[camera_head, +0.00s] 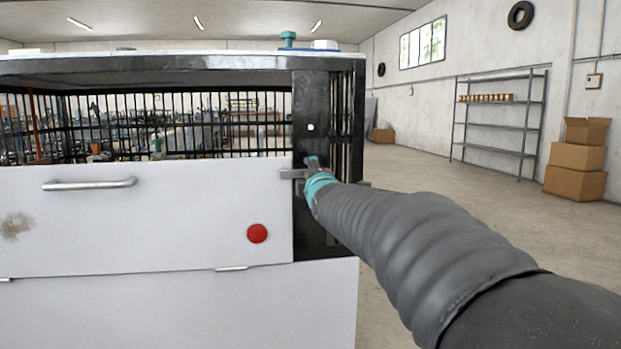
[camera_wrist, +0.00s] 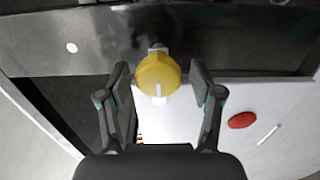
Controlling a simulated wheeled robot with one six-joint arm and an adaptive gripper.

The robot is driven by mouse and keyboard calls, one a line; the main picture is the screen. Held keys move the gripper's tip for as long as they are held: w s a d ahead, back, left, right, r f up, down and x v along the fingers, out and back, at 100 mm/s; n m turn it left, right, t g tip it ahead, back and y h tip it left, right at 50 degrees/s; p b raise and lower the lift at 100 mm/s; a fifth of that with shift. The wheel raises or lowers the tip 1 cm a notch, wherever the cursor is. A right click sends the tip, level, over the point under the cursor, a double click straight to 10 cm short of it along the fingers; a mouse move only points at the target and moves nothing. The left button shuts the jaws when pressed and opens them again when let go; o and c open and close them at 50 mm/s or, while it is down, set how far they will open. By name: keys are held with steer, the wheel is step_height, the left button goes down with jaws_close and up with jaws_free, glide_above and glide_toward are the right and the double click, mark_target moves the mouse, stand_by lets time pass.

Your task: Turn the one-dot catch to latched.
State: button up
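The one-dot catch shows in the wrist view as a round yellow knob (camera_wrist: 156,72) on the black post (camera_wrist: 230,40). A pale bar on it points down in that view, toward the white panel (camera_wrist: 240,92). The post's single white dot (camera_wrist: 71,47) lies to the knob's left; it also shows in the head view (camera_head: 310,127), above my gripper. My gripper (camera_wrist: 159,76) is open, with one finger on each side of the knob and the left one closer. I cannot tell whether either finger touches it. In the head view my gripper and arm hide the knob.
The white panel carries a metal handle (camera_head: 90,184) and a red button (camera_head: 257,233). A black wire cage (camera_head: 220,120) stands behind it. A teal knob (camera_head: 288,38) sits on top. Shelves (camera_head: 500,125) and boxes (camera_head: 576,165) stand far off right, with open floor between.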

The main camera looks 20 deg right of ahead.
steer(key=shift+d, duration=0.1)
steer(key=s+a, duration=0.1)
steer(key=s, duration=1.1)
steer(key=shift+a, duration=0.1)
steer(key=s+a+f+m+g+p, duration=0.1)
steer(key=s+f+m+g, duration=0.3)
steer(key=f+m, duration=0.3)
steer(key=s+f+m+g, duration=0.4)
steer(key=f+m, duration=0.1)
steer(key=f, duration=0.4)
steer(key=s+a+f+m+g+p, duration=0.1)
steer(key=s+p, duration=0.3)
steer(key=s, duration=0.6)
steer(key=s+a+f+m+g+y+p, duration=0.1)
steer(key=s+a+f+m+g+p, duration=0.1)
steer(key=s, duration=0.8)
steer(key=shift+s+a+m+g+y+p, duration=0.25)
steer(key=shift+a+m+g+p, duration=0.2)
steer(key=shift+m+g+p, duration=0.4)
